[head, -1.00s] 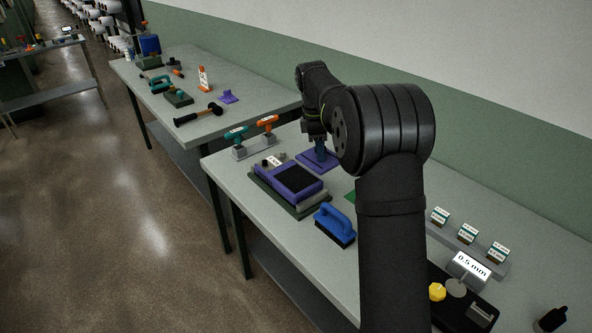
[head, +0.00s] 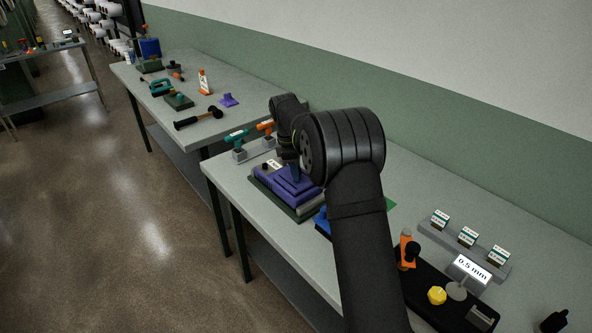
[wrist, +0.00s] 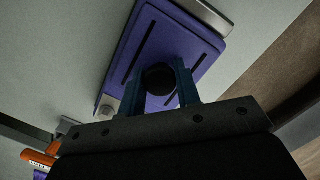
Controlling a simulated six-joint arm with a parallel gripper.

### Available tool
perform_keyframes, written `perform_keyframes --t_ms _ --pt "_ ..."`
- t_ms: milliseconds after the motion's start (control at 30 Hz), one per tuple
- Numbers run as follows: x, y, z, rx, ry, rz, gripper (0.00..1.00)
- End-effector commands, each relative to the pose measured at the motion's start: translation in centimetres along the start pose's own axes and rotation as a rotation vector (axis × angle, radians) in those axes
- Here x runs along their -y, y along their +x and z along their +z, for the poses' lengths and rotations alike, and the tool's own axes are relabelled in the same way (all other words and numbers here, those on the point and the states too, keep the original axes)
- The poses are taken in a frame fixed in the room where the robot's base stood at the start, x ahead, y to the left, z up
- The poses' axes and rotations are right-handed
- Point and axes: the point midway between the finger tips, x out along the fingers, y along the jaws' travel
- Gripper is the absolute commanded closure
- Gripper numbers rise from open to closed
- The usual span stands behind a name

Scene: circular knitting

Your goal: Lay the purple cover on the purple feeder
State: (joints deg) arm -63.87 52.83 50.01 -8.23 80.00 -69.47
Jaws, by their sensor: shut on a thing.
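The purple cover (head: 294,184) is a flat plate, held level by my gripper (head: 292,170) over the purple feeder. In the wrist view the cover (wrist: 194,45) shows two dark slots and a round black knob (wrist: 158,79) between the blue fingers of my gripper (wrist: 158,88), which is shut on the knob. The purple feeder (head: 314,203) lies on a dark base on the near table, mostly hidden under the cover. I cannot tell whether the cover touches it or hangs just above.
Teal and orange-handled tools (head: 237,139) stand in holders behind the feeder. A blue brush (head: 322,222) is just right of it, partly hidden by my arm. A black tray (head: 420,292) and labelled blocks (head: 468,237) lie farther right. Another purple piece (head: 229,99) lies on the far table.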

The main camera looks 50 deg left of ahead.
Motion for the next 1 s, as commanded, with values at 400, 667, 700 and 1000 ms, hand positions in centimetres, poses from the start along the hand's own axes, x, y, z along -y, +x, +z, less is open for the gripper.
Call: perform_keyframes --t_ms 400,667,700,1000 --pt "0.0 0.3 0.0 0.0 0.0 0.0 0.48" --pt "0.0 -0.3 0.0 -0.001 0.0 0.001 0.48" --pt "-0.1 -0.8 0.0 -0.001 0.0 0.002 0.48" --pt "-0.1 -6.9 0.0 -0.002 0.001 0.004 0.48"
